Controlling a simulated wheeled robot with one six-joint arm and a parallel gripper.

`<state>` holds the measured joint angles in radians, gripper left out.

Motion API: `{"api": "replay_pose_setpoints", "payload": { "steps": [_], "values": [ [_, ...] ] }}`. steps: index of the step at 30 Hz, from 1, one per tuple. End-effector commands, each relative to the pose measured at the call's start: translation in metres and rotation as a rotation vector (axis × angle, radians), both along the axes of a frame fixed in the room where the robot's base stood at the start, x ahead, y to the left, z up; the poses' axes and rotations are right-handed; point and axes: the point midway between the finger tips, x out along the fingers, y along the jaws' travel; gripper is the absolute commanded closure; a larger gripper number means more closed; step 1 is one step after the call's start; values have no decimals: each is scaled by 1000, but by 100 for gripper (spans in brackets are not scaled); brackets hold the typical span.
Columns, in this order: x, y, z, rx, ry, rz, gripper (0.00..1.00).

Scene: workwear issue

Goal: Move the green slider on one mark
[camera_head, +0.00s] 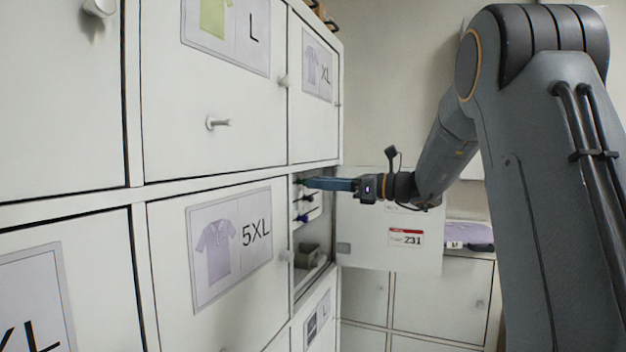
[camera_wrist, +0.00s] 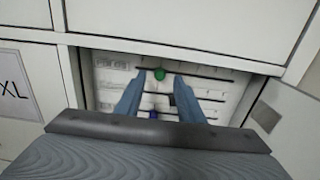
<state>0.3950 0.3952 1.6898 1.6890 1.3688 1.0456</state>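The green slider (camera_wrist: 159,74) is a round knob on the top slot of a white panel (camera_wrist: 105,88) inside an open locker. It shows between and just beyond my two fingertips in the wrist view. My gripper (camera_wrist: 155,82) is open, with a gap on both sides of the knob. In the head view my gripper (camera_head: 310,183) reaches into the locker at the green slider's height, and the slider is barely visible there. I cannot tell the exact depth between fingertips and knob. The marks along the slot are too small to read.
A black slider (camera_wrist: 172,100) and a blue slider (camera_wrist: 153,114) sit on lower slots. Closed locker doors (camera_head: 215,115) lie to the left. A dark rolled item (camera_head: 308,258) lies lower in the locker.

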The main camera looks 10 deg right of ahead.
Motion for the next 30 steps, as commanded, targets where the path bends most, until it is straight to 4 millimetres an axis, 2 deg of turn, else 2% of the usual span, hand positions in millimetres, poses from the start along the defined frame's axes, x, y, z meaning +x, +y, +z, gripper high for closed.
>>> {"api": "replay_pose_setpoints", "payload": {
  "steps": [6,17,23,30],
  "values": [
    [14,20,1,-1,-1,1,65],
    [17,24,-1,-2,0,0,65],
    [17,24,-1,-2,0,0,99],
    [19,25,-1,-2,0,3,100]
  ]
}}
